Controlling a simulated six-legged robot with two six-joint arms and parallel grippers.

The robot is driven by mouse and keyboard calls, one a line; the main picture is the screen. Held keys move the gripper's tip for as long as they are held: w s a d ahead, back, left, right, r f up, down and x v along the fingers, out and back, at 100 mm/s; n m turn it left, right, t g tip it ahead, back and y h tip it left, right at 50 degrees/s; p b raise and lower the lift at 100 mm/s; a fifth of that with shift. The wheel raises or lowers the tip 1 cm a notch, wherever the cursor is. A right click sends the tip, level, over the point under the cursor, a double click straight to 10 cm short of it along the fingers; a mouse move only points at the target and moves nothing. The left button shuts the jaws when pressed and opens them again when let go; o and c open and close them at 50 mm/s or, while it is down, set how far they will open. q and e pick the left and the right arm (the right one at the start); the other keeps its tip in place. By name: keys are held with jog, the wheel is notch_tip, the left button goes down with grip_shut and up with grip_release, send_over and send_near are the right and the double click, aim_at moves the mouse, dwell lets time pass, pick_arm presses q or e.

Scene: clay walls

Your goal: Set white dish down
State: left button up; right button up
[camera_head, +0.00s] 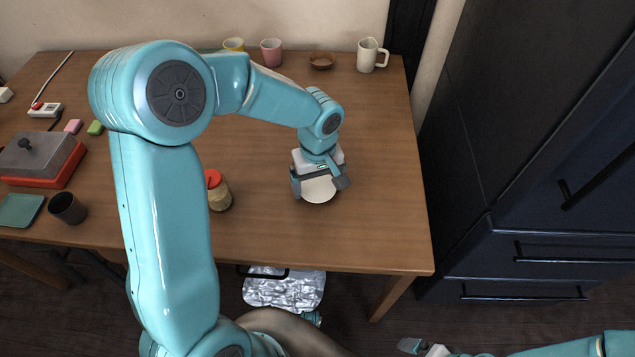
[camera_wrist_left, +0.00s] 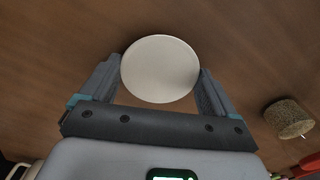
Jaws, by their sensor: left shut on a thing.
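The white dish (camera_head: 319,190) is round and shows between the fingers of my left gripper (camera_head: 321,184), over the front right part of the wooden table. In the left wrist view the dish (camera_wrist_left: 160,68) shows as a full pale disc, with a finger of the left gripper (camera_wrist_left: 157,85) against each side. The left gripper is shut on the dish. I cannot tell whether the dish touches the table top. My right gripper (camera_head: 413,347) shows only in part at the bottom edge, low and off the table; its jaw state is unclear.
A jar with a red lid (camera_head: 217,190) stands left of the dish. A white mug (camera_head: 371,55), a brown bowl (camera_head: 322,61) and a pink cup (camera_head: 271,52) stand along the back. The wooden table (camera_head: 385,215) is bare right of the dish. Dark cabinets (camera_head: 545,190) stand beyond its right edge.

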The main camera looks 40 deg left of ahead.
aim_at(318, 187)
pick_arm(q)
jog(key=shift+f, duration=0.2)
jog(key=o, duration=0.8)
jog(key=shift+c, duration=0.2)
jog(key=shift+r, duration=0.1)
jog(key=shift+r, duration=0.3)
notch_tip(318, 187, up, 12)
jog(key=p, duration=0.2)
jog(key=shift+f, duration=0.25)
